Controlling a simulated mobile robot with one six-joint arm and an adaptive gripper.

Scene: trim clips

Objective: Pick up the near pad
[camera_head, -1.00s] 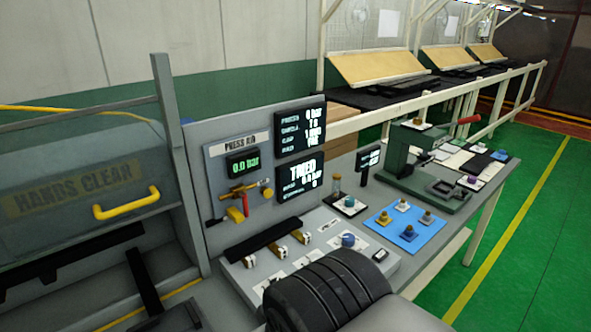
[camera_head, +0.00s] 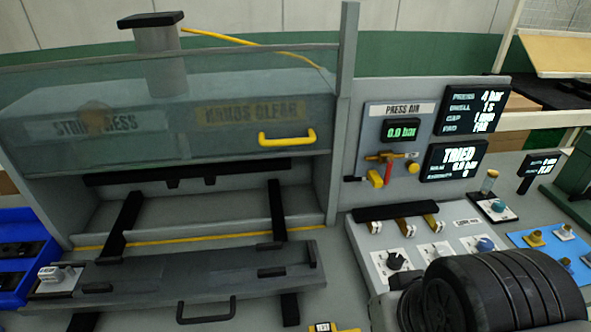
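No part is clearly marked as the near pad, and I cannot tell which piece it is. Small dark blocks sit on the grey sliding tray (camera_head: 200,270) in front of the press: one at the front left (camera_head: 97,288), one at the right (camera_head: 272,272) and one at the back right (camera_head: 270,246). The blue bin (camera_head: 50,285) at the left edge holds black blocks (camera_head: 18,250). My gripper is not in view; only a black ribbed part of my arm shows at the lower right.
The press has a clear guard with a yellow handle (camera_head: 287,138), and its opening is below. A blue mat (camera_head: 577,262) with brass-coloured parts lies at the right edge. A yellow tag (camera_head: 333,328) is at the bottom.

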